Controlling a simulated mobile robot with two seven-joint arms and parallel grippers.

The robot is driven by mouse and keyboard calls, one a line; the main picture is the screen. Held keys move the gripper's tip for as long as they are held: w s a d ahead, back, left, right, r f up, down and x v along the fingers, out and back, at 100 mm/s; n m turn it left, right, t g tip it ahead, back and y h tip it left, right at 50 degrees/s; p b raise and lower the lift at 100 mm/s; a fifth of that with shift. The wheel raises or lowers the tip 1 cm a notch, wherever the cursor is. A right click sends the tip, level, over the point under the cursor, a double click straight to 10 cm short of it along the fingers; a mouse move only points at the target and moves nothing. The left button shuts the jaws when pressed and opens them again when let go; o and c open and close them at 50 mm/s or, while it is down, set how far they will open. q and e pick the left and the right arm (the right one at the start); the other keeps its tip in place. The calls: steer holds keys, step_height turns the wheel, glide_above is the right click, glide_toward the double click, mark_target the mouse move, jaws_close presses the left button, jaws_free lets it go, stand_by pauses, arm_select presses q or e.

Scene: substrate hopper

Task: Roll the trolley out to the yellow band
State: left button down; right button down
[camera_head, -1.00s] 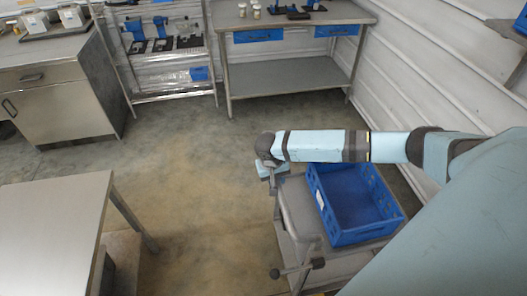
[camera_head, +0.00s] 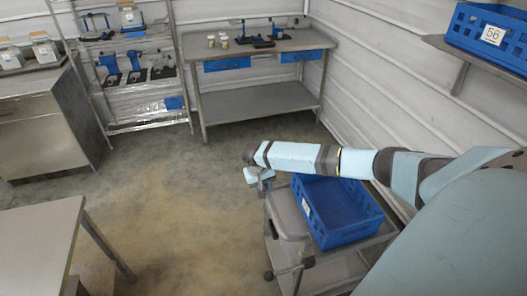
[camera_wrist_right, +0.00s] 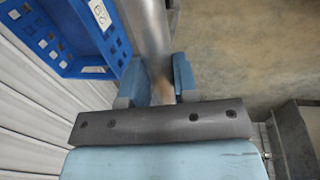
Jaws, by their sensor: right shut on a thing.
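The trolley (camera_head: 289,222) is a grey metal cart on castors at the lower right of the head view, beside the white ribbed wall. A blue crate (camera_head: 351,236) sits on its top. My right gripper (camera_head: 262,180) is at the trolley's far left corner, and my arm reaches over the crate. In the right wrist view the fingers (camera_wrist_right: 161,84) are shut around the trolley's grey bar (camera_wrist_right: 147,28). The crate's labelled side (camera_wrist_right: 70,35) shows there too. My left gripper is out of view. I see no clear yellow band on the floor.
Open stained concrete floor (camera_head: 165,215) lies left of the trolley. A pale table (camera_head: 38,240) stands at the lower left. A workbench (camera_head: 262,100), a wire rack (camera_head: 150,122) and a steel cabinet (camera_head: 40,135) line the back. A wall shelf holds another blue crate (camera_head: 470,38).

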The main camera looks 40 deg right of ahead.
steer(key=c, duration=0.9)
jaws_free()
step_height(320, 180, up, 14)
steer(key=w+a+b, duration=0.1)
steer(key=a, duration=0.1)
steer(key=shift+a+f, duration=0.25)
